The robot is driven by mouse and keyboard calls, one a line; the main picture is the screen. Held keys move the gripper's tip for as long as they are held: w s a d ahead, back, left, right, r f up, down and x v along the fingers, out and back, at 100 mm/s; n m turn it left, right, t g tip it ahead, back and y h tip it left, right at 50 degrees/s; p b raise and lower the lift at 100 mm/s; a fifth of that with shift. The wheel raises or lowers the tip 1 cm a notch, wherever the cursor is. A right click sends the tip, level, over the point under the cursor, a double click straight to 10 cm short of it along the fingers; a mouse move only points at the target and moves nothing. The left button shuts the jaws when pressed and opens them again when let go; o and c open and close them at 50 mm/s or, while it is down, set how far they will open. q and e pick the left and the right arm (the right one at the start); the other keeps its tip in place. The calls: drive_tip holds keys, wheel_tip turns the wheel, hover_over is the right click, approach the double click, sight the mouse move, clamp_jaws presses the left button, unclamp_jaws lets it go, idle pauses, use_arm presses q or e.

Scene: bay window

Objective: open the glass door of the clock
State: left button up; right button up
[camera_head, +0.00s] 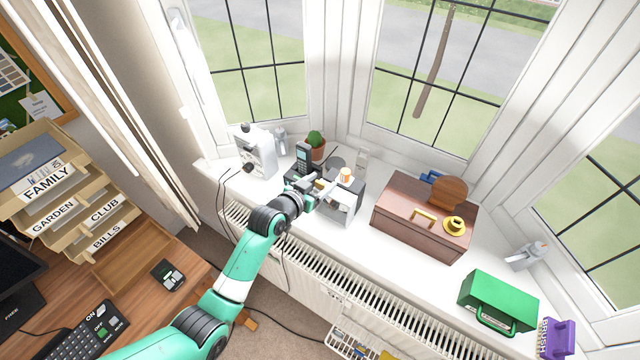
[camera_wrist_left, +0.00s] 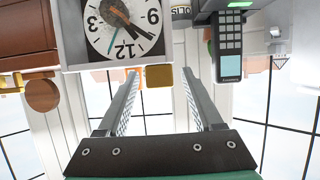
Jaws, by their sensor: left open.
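The clock (camera_head: 347,205) is a dark box with a pale front on the window sill. In the left wrist view its white dial (camera_wrist_left: 125,28) shows upside down, with black hands. I cannot make out its glass door or whether it stands ajar. My left gripper (camera_head: 313,198) is open just left of the clock in the head view. In the left wrist view its two fingers (camera_wrist_left: 158,66) are spread apart, with a small brass-coloured block (camera_wrist_left: 160,77) showing between them near the clock's corner. I cannot tell whether anything touches it. My right gripper is not in view.
A phone (camera_head: 303,156) stands in its dock behind my gripper. A silver appliance (camera_head: 256,152) and a cactus pot (camera_head: 317,148) are to the left.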

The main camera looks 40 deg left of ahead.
use_arm(q)
clamp_jaws()
idle(1.4)
